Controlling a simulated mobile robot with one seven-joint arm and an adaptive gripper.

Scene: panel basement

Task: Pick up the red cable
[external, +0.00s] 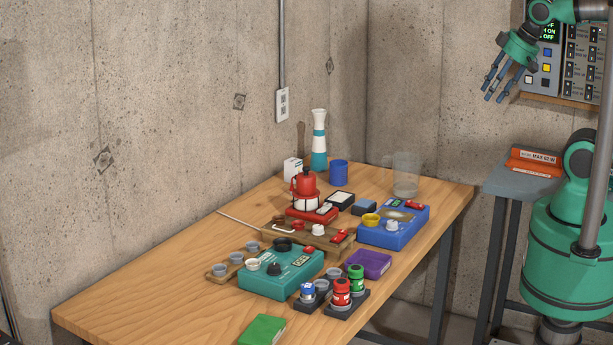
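I cannot clearly make out a red cable in the external view. Small red items lie among the things on the wooden table (130,290): a thin red-and-white piece (284,226) on a wooden board and a small red block (338,236) at the board's right end. Whether either is a cable is too small to tell. My gripper (496,88) hangs at the upper right, in front of a control panel (573,65) and well away from the table. Its fingers point down and left, are spread apart, and hold nothing.
A red pot (305,183), a teal box (280,272), a blue box (393,228), a purple box (369,264) and several jars crowd the table's middle and right. A clear jug (406,176) stands at the back. The left front of the table is free. Orange boxes (533,162) lie on a side stand.

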